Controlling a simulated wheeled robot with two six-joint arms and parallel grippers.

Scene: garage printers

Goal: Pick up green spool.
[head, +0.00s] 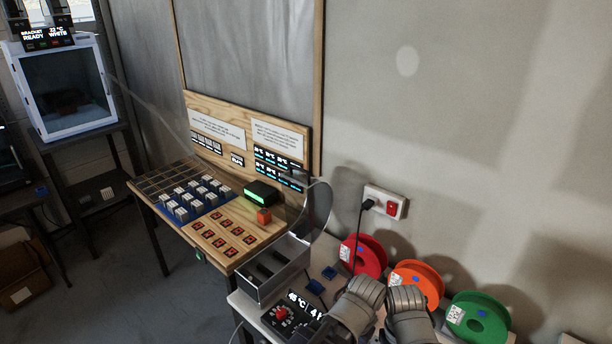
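The green spool (483,320) stands on its edge at the bottom right, on the right part of the bench by the wall. A white label shows on its left side, and its lower part runs near the bottom edge of the view. Two grey jointed arm parts of mine reach in at the bottom, to the left of the green spool and apart from it. No gripper fingers can be made out, so neither gripper's opening shows.
An orange spool (428,276) and a red spool (372,256) stand in a row left of the green one. A metal box (272,270) and a dryer panel with a red knob (281,312) lie further left. A wall socket (385,201) holds a plugged cable.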

